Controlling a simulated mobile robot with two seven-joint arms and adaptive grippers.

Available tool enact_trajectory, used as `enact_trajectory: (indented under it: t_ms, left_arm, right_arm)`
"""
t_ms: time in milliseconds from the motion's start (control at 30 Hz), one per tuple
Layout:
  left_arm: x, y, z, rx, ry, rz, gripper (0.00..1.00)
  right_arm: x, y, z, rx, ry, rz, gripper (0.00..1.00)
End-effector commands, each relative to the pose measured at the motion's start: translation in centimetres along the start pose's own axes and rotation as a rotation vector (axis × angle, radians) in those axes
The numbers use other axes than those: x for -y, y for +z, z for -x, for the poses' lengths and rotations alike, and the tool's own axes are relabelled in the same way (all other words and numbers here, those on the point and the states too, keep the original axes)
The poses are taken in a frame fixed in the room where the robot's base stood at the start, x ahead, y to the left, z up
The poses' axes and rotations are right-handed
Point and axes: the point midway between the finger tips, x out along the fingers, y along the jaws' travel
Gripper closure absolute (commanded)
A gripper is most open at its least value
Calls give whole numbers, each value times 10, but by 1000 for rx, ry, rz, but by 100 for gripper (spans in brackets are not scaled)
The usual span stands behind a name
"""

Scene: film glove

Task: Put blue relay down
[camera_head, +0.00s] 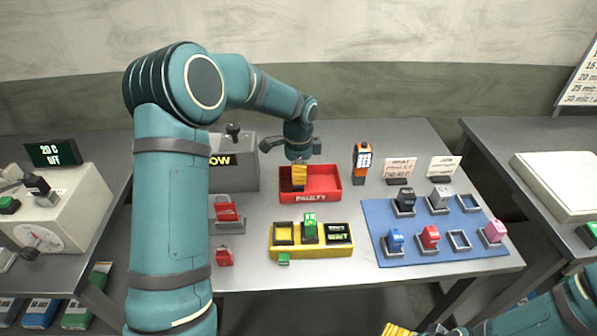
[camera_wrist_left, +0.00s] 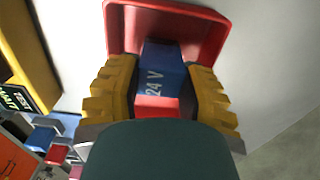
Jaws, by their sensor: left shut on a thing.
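My left gripper (camera_head: 299,177) reaches down into the red tray (camera_head: 325,196), which is marked FAULTY. In the left wrist view its yellow fingers (camera_wrist_left: 162,92) are shut on a blue relay (camera_wrist_left: 165,57) marked 24 V, with a red part at its near end. The relay lies between the fingers and over the tray's inside (camera_wrist_left: 130,22); I cannot tell if it touches the floor. In the head view the fingers hide most of it. Another blue relay (camera_head: 395,240) stands on the blue mat. My right gripper (camera_head: 400,331) shows only yellow finger parts at the bottom edge.
The blue mat (camera_head: 418,255) holds several coloured relays in sockets. A yellow tester (camera_head: 290,253) with a green relay (camera_head: 309,224) stands in front of the tray. Left are a grey box (camera_head: 236,174) and a red switch (camera_head: 226,212). An orange meter (camera_head: 362,160) stands behind, right.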

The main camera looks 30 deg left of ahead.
Motion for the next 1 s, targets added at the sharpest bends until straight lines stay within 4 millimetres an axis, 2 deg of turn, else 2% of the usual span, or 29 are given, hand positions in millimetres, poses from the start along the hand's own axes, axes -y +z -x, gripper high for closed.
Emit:
enact_trajectory:
  t_ms: [133,167,200,500,633,767,1000]
  left_arm:
    - [0,0,-4,0,0,0,97]
    - [0,0,-4,0,0,0,46]
    - [0,0,-3,0,0,0,33]
    - [0,0,-3,0,0,0,33]
    - [0,0,5,-1,-2,0,33]
    - [1,-1,25,-3,-4,1,33]
    - [1,0,75,-1,-4,0,33]
  right_arm:
    - [-1,1,-2,1,0,0,0]
    - [-1,1,-2,1,0,0,0]
    - [0,1,-1,1,0,0,0]
    - [0,0,-1,1,0,0,0]
    - [0,0,1,-1,0,0,0]
    - [2,-2,4,-3,0,-1,0]
    - [4,-5,12,-10,1,-3,0]
